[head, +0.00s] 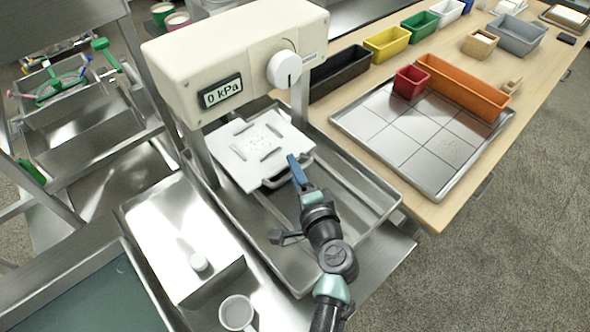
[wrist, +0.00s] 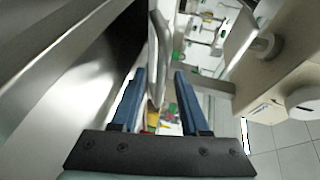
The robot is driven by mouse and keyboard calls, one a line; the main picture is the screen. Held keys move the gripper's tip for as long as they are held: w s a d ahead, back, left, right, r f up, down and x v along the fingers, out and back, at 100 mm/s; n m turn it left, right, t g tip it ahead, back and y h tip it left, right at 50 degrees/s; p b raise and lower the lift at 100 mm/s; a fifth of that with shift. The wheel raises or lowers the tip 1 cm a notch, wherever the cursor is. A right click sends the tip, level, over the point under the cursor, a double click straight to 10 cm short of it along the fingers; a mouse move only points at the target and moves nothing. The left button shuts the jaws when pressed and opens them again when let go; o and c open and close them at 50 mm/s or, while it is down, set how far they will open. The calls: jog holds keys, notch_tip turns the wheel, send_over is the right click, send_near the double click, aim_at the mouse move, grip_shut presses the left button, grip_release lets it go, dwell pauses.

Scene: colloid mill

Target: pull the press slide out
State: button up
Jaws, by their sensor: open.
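The press (head: 215,75) is a cream machine with a dial and a display reading 0 kPa. Its slide (head: 245,150) is a flat white plate with raised bars, lying under the press head over a metal tray. A grey bar handle (head: 272,183) runs along the slide's front edge. My gripper (head: 293,160) has its blue fingers at the right part of this handle. In the wrist view my gripper (wrist: 160,76) is open, and the handle (wrist: 157,60) shows in the gap between the fingers. I cannot tell whether either finger touches it.
The metal tray (head: 357,190) below the slide has raised walls. A steel box (head: 180,240) with a white knob and a white cup (head: 237,312) stand at lower left. The wooden table (head: 440,212) at right holds a tiled tray (head: 385,140) and coloured bins.

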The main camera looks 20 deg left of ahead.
grip_shut()
dwell(1.5)
